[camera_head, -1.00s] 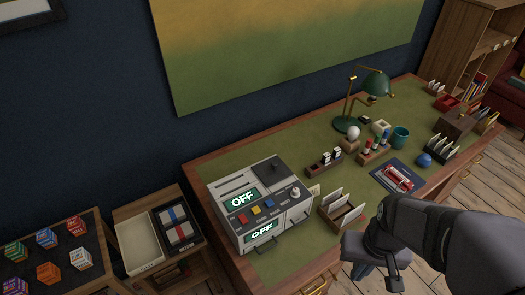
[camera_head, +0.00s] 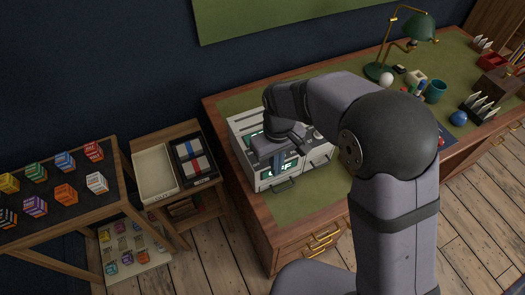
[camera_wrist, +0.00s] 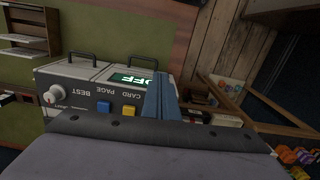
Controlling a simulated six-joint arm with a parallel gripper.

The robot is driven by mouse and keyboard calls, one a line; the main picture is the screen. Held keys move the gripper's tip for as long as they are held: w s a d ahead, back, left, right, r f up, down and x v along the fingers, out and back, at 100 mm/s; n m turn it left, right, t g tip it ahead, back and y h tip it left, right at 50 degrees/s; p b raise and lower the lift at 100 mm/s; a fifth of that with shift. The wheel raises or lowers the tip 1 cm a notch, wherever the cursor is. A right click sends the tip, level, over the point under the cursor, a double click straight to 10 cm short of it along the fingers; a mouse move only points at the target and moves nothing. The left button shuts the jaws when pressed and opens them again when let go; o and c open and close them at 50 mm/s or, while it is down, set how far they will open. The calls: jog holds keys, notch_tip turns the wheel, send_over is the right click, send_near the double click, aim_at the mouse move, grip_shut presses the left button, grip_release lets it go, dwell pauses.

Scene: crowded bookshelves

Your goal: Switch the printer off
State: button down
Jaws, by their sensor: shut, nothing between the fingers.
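The printer (camera_head: 243,122) is a pale grey box on the desk, largely hidden by my arm in the head view. Its front display, lit green, shows partly behind my gripper (camera_head: 278,162). In the wrist view the printer (camera_wrist: 80,72) appears upside down; the lit display (camera_wrist: 125,79) reads "OFF" in part. A white knob (camera_wrist: 54,94) is by "BEST", a blue button (camera_wrist: 103,106) by "PAGE" and a yellow button (camera_wrist: 128,110) by "CARD". My blue fingers (camera_wrist: 161,92) are shut and empty, beside the yellow button and covering the panel there. Contact cannot be told.
A side stand with a cream tray (camera_head: 156,172) and a dark tray (camera_head: 196,158) is left of the desk. A table of coloured boxes (camera_head: 65,161) is further left. A green lamp (camera_head: 417,27) and small desk items are at right.

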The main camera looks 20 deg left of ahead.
jog(key=w+a+n, duration=0.1)
jog(key=w+a+r, duration=0.1)
jog(key=a, duration=0.1)
jog(key=w+a+r+n, duration=0.1)
jog(key=shift+w+a+r+n, duration=0.2)
jog(key=shift+a+n, duration=0.1)
jog(key=shift+a, duration=0.05)
notch_tip(320, 180, up, 10)
jog(key=w+a+n, duration=0.1)
jog(key=n, duration=1.3)
jog(key=shift+w+a+r+n, duration=0.15)
jog(key=shift+w+n, duration=0.25)
